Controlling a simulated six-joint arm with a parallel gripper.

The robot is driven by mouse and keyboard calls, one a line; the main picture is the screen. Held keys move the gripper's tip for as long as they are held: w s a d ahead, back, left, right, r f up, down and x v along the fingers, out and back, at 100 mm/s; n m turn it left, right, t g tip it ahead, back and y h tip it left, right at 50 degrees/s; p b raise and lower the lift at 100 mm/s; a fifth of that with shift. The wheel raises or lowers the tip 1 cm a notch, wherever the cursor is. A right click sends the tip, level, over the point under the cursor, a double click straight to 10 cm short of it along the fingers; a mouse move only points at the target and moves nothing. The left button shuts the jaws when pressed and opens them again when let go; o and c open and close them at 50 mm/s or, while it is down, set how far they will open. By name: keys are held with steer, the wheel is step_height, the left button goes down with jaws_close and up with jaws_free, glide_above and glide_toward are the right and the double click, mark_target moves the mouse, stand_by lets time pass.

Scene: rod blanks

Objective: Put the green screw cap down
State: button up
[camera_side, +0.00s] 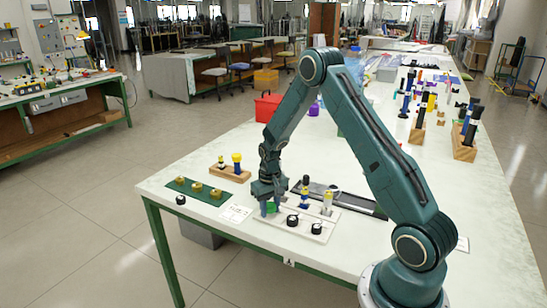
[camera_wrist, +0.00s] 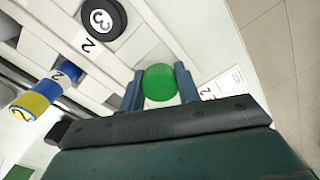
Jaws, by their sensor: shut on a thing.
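The green screw cap (camera_wrist: 159,83) is round and bright green, seen between the two blue-grey fingers of my gripper (camera_wrist: 160,86) in the wrist view. My gripper is shut on it. In the side view, my gripper (camera_side: 270,208) points down at the left end of a white tray (camera_side: 318,238), with the green cap (camera_side: 271,207) partly hidden by the fingers. I cannot tell whether the cap touches the tray or hangs just above it.
A blue and yellow rod (camera_wrist: 45,95) stands close by. A green mat (camera_side: 222,200) with brass pieces and a wooden block (camera_side: 241,177) lie to the left.

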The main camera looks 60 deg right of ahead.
mark_target(270, 205)
steer(key=shift+f, duration=0.4)
steer(key=o, duration=0.9)
steer(key=shift+r, duration=0.15)
steer(key=shift+o, duration=0.4)
steer(key=shift+r, duration=0.25)
step_height(270, 205, up, 13)
steer(key=shift+f, duration=0.2)
steer(key=shift+a+r, duration=0.1)
